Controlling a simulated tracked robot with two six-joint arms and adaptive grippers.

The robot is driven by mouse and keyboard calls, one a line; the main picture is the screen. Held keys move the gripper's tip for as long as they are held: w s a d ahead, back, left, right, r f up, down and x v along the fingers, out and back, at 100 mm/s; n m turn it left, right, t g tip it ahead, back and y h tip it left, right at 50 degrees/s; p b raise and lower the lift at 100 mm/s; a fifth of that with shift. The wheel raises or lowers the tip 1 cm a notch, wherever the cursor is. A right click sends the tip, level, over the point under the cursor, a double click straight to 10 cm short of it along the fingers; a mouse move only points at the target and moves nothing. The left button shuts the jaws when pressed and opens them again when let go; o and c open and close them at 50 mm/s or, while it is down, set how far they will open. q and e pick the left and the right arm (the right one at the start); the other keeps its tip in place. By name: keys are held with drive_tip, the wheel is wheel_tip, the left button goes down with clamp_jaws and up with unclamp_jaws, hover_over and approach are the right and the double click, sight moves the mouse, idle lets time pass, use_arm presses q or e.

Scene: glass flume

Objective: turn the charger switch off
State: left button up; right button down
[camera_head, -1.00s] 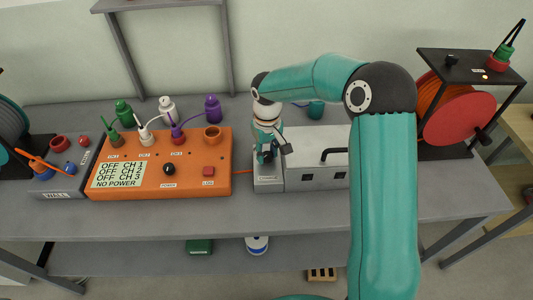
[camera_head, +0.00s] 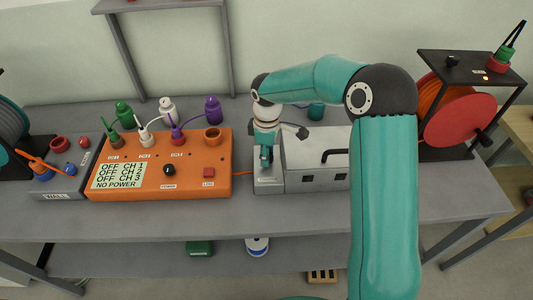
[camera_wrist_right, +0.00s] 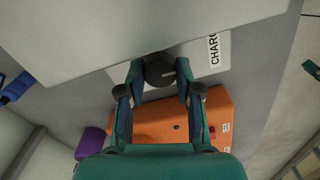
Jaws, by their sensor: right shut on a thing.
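The charger (camera_head: 316,179) is a pale grey box on the bench, right of the orange unit, with a black handle on its right part. Its switch is a round dark knob (camera_wrist_right: 160,71) with a light mark, next to a label reading "CHARG" in the right wrist view. My right gripper (camera_head: 265,166) points down at the charger's left end and hides the knob in the head view. In the wrist view my right gripper (camera_wrist_right: 158,74) is shut on the knob, a finger at each side. My left gripper is not in view.
The orange unit (camera_head: 215,184) stands close left, with coloured plugs on top and a screen reading "OFF" and "NO POWER". A red reel (camera_head: 460,118) in a black frame stands right. The bench front (camera_head: 270,218) is clear.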

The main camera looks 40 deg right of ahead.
drive_tip(key=shift+w, duration=0.1)
idle(0.3)
drive_tip(key=c, duration=1.1)
unclamp_jaws()
drive_tip(key=shift+o, duration=0.2)
drive_tip(key=shift+r, duration=0.1)
wheel_tip(320, 180, up, 12)
